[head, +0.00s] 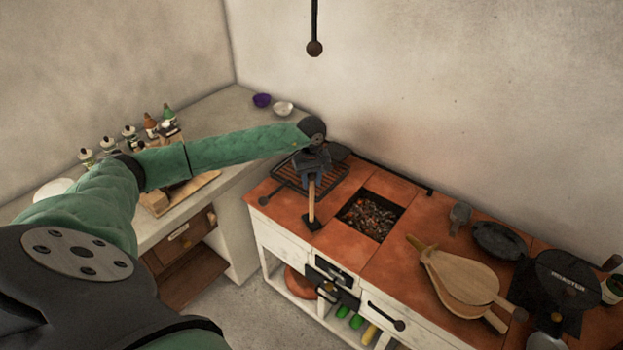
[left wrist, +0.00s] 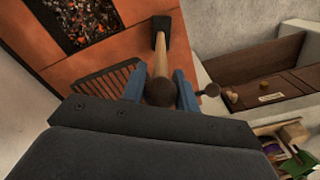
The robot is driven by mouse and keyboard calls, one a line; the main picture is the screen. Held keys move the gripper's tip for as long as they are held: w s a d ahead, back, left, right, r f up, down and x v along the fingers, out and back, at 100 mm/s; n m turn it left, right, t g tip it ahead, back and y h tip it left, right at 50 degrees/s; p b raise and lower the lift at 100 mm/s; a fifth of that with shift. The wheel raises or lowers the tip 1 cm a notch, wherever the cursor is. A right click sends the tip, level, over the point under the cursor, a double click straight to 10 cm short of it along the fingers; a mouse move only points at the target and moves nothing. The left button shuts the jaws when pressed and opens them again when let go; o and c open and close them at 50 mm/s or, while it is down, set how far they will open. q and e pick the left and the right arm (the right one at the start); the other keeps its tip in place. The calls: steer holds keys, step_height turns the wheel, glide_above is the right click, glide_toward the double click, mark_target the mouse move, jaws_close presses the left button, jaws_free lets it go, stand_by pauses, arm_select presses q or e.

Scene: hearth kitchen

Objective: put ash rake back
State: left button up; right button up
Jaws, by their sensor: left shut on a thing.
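The ash rake (head: 311,203) has a pale wooden handle and a dark block-shaped head. My left gripper (head: 313,177) is shut on its handle, near the upper end. The rake hangs head down over the tiled hearth top, left of the ember pit (head: 370,216). I cannot tell if its head touches the tiles. In the left wrist view the rake's handle (left wrist: 161,62) runs between the blue fingers (left wrist: 161,92), with a dark round knob at the near end. My right gripper is not in view.
A grill grate (head: 292,173) lies behind the rake. Bellows (head: 460,275) and dark iron pans (head: 567,281) lie on the right of the hearth. A dark rod with a round end (head: 314,46) hangs above. Bottles and bowls stand on the left counter (head: 225,115).

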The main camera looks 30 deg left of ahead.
arm_select(q)
steer(key=shift+f, duration=0.45)
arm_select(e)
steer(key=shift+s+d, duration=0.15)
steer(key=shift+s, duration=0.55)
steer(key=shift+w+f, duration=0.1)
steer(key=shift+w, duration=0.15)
arm_select(q)
steer(key=o, duration=1.1)
steer(key=shift+f, duration=0.1)
steer(key=shift+c, duration=0.2)
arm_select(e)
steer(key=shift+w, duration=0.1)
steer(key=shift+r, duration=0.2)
